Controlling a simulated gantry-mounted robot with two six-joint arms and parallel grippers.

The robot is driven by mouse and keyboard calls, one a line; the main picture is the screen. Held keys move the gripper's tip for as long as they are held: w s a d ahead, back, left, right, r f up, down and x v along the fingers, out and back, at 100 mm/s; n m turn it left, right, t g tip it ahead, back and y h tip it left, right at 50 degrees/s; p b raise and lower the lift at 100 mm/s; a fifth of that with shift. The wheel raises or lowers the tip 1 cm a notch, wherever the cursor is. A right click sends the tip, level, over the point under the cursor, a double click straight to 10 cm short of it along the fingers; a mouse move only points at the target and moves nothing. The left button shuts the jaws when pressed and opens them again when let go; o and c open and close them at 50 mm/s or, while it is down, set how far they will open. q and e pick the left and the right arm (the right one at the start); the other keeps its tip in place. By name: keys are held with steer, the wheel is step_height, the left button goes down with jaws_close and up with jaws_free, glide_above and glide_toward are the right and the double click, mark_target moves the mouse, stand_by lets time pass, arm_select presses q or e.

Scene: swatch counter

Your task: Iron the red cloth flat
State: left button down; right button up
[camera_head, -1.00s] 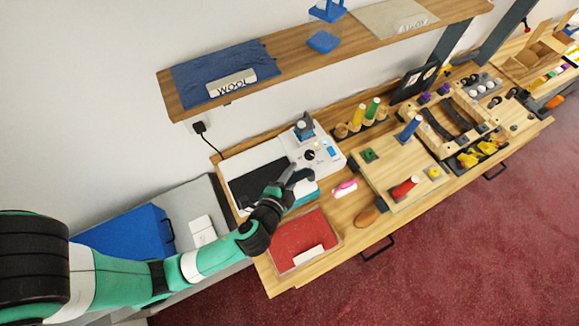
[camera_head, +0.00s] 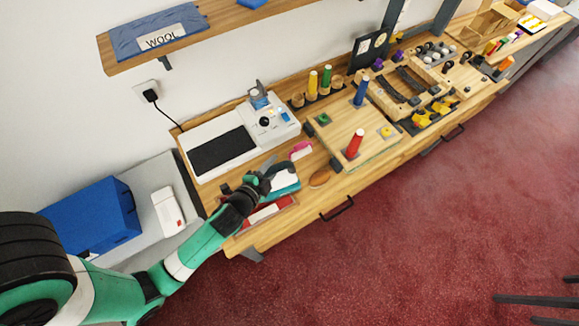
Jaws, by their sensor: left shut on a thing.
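The red cloth (camera_head: 283,204) lies near the front left of the wooden counter (camera_head: 262,237). My left arm and the iron hide much of it, and a white label (camera_head: 263,214) shows at its near side. My left gripper (camera_head: 265,178) is shut on the teal and white iron (camera_head: 284,180). The iron is at the cloth's far right side; I cannot tell whether its sole touches the cloth. My right gripper is not in view.
A white station with a dark pad (camera_head: 222,149) stands behind. A pink item (camera_head: 300,150) and a brown oval item (camera_head: 320,178) lie to the right, near a wooden board (camera_head: 372,147) with pegs. A blue box (camera_head: 92,215) stands at the left.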

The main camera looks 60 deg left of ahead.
arm_select(q)
steer(key=s+a, duration=0.1)
steer(key=s+a+f+n+y, duration=0.1)
steer(key=a, duration=0.1)
steer(key=shift+f+g, duration=0.2)
steer(key=shift+g, duration=0.1)
steer(key=shift+a, duration=0.2)
step_height(320, 180, down, 5)
steer(key=b, duration=0.5)
steer(key=shift+d+b, duration=0.1)
steer(key=shift+b, duration=0.25)
steer(key=shift+r, duration=0.1)
